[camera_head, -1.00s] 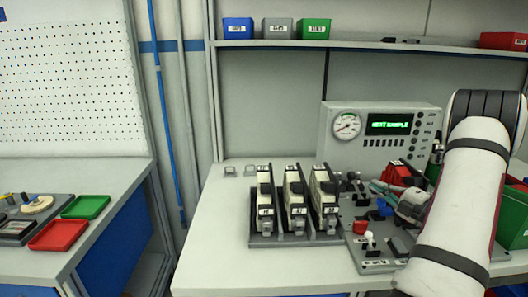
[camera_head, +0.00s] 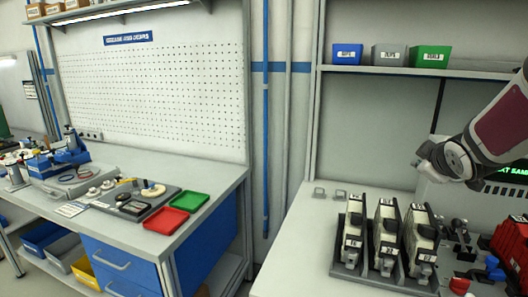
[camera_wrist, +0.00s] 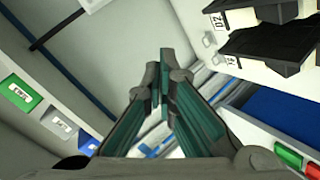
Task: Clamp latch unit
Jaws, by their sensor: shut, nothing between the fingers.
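Three black-and-white units with labels (camera_head: 354,232) (camera_head: 386,238) (camera_head: 420,245) stand in a row in a dark rack (camera_head: 350,272) on the light bench; I cannot tell whether one is the latch unit. Black units also show at the top right of the wrist view (camera_wrist: 265,50). A fixture plate with black clamp parts, a red knob (camera_head: 459,285) and a blue knob (camera_head: 491,262) is at the right edge, partly cut off. My gripper (camera_head: 425,158) is raised above and behind the units, touching nothing. Its fingertips (camera_wrist: 163,75) meet, empty, in the wrist view.
A shelf (camera_head: 400,70) with blue, grey and green bins is behind. A gauge-and-display panel (camera_head: 510,185) is partly hidden by my arm. Red (camera_head: 166,220) and green (camera_head: 190,202) trays lie on the left bench (camera_head: 100,235). The bench left of the rack is mostly clear.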

